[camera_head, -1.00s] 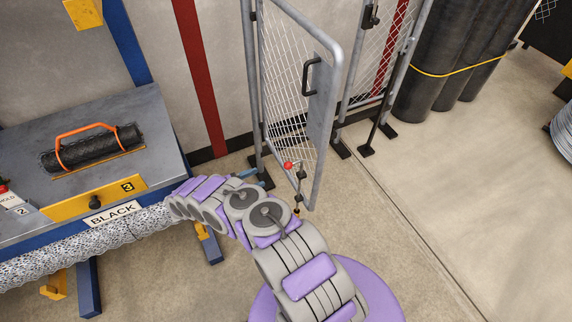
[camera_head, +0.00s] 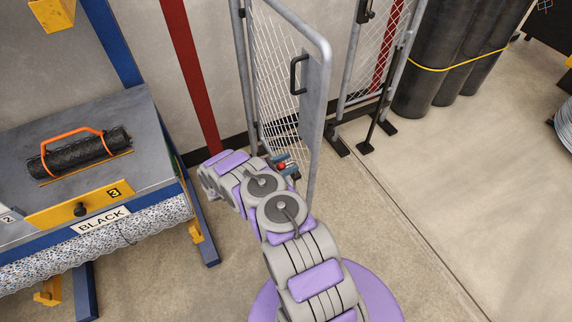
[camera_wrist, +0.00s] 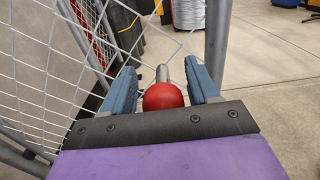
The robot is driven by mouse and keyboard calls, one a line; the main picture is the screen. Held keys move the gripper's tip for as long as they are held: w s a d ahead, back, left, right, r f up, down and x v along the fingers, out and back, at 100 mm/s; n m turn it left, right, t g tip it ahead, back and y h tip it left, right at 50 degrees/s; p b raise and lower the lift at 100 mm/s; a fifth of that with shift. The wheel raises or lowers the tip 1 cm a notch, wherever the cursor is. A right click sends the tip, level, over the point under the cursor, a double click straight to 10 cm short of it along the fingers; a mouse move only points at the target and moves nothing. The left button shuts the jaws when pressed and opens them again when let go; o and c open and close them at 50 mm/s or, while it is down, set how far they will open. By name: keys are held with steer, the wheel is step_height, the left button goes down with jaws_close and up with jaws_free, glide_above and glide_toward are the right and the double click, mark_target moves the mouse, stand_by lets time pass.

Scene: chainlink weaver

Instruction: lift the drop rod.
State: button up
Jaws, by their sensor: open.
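The drop rod has a red ball knob, which shows in the wrist view (camera_wrist: 163,97) with a short grey metal shaft beyond it. In the head view the red knob (camera_head: 281,166) is small and partly hidden by my gripper. My gripper (camera_wrist: 159,67) is open, with one blue finger on each side of the knob and a visible gap on both sides. In the head view my gripper (camera_head: 286,164) is at the lower part of the mesh gate (camera_head: 315,110). The lower end of the rod is hidden.
The gate has a black handle (camera_head: 297,74). A second mesh panel (camera_head: 362,60) and dark rolls (camera_head: 450,60) stand to the right. A workbench (camera_head: 130,120) with a black roll (camera_head: 85,152) is at the left. The floor (camera_head: 430,210) at right is open.

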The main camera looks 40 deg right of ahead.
steer(key=shift+d, duration=0.1)
steer(key=shift+a+r, duration=0.15)
steer(key=shift+a, duration=0.45)
steer(key=shift+a+r, duration=0.15)
steer(key=shift+a, duration=0.4)
steer(key=c, duration=0.4)
steer(key=shift+c, duration=0.9)
steer(key=shift+d+f, duration=0.1)
steer(key=shift+d, duration=0.55)
steer(key=c, duration=0.4)
steer(key=shift+a, duration=0.1)
jaws_close()
steer(key=shift+w, duration=0.1)
